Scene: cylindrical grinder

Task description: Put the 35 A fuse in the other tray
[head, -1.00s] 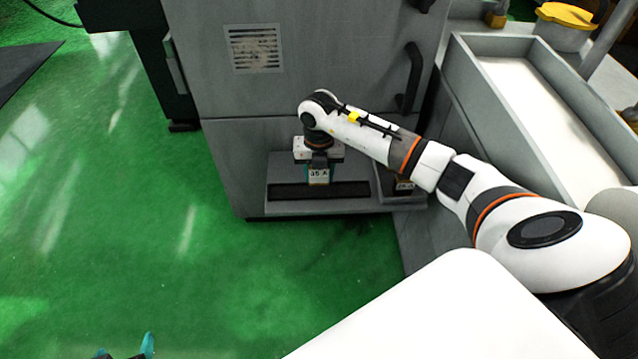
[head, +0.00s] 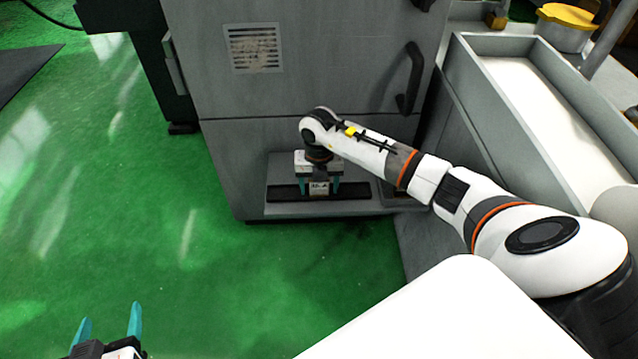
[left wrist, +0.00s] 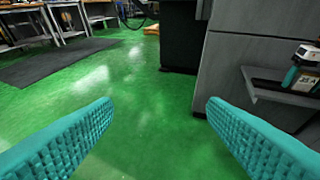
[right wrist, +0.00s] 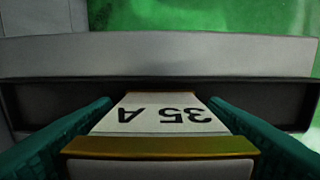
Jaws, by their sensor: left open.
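The 35 A fuse (head: 319,187) stands at the long black tray (head: 284,194) on the cabinet's low shelf. Its white label, upside down, fills the middle of the right wrist view (right wrist: 160,115). My right gripper (head: 319,194) points down over the fuse, with its teal fingers spread to either side of it. In the head view the fingers stand apart from the fuse. My left gripper (head: 110,314) is open and empty over the green floor, far from the shelf; its fingers also show in the left wrist view (left wrist: 160,103).
The grey cabinet (head: 225,160) rises behind the shelf (head: 300,208), with a door handle (head: 410,80) above. My right arm covers part of the shelf's right end. A grey trough (head: 545,125) lies at the right.

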